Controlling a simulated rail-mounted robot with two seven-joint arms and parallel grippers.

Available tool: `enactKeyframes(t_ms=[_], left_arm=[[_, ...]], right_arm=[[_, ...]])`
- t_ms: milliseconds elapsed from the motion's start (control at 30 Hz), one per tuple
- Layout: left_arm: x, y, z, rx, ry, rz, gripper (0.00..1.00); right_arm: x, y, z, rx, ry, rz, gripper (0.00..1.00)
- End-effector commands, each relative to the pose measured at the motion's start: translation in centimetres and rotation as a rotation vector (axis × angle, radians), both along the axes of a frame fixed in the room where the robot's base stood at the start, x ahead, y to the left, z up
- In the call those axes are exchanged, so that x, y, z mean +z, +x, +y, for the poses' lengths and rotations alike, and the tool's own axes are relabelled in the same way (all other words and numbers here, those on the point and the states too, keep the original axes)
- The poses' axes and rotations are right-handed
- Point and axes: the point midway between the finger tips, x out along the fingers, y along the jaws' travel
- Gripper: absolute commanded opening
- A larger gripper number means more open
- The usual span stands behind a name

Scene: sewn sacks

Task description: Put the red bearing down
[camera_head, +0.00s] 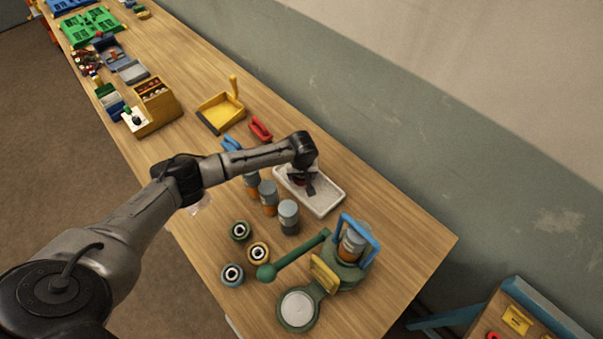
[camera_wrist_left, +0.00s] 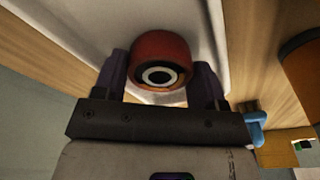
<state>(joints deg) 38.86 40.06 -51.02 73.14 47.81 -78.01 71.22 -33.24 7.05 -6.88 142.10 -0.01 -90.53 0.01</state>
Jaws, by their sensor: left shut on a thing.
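The red bearing (camera_wrist_left: 160,46) sits between the two dark fingers of my left gripper (camera_wrist_left: 161,72) in the left wrist view, with its dark-and-white bore facing the camera. My left gripper (camera_head: 303,183) is shut on it. In the head view the gripper points down over the white tray (camera_head: 328,203), and the bearing is mostly hidden by the gripper and wrist. The tray's pale surface (camera_wrist_left: 95,22) lies behind the bearing in the wrist view. I cannot tell whether the bearing touches the tray. My right gripper is not in view.
Several grey-and-orange cylinders (camera_head: 288,213) stand close to the tray's near side. Green, yellow and blue bearings (camera_head: 232,274) lie nearer. A green press with a lever (camera_head: 298,256) stands at the table's right end. A yellow tray (camera_head: 220,112) and red-handled item (camera_head: 260,129) lie farther back.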

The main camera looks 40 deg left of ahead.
Motion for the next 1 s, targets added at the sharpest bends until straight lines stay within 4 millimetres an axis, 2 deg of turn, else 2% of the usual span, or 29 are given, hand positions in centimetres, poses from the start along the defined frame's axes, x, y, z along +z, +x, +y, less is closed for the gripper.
enactKeyframes(t_ms=[100,133,233,567,667,1000], left_arm=[[-0.2,0.0,0.0,0.001,0.0,0.0,0.26],[-0.3,0.0,0.0,0.001,0.001,0.001,0.67],[-0.3,0.0,0.0,0.001,0.001,0.001,0.76],[0.4,0.0,-0.1,-0.001,-0.001,-0.001,0.76],[1.7,-0.1,-0.2,-0.002,-0.001,-0.001,0.76],[7.9,-0.6,-0.7,-0.001,-0.001,-0.002,0.76]], right_arm=[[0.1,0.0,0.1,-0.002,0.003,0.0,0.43],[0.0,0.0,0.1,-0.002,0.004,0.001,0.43],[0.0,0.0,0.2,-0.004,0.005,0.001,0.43],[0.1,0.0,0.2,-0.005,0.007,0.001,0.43],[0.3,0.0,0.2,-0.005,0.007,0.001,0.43],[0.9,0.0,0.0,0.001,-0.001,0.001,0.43]])
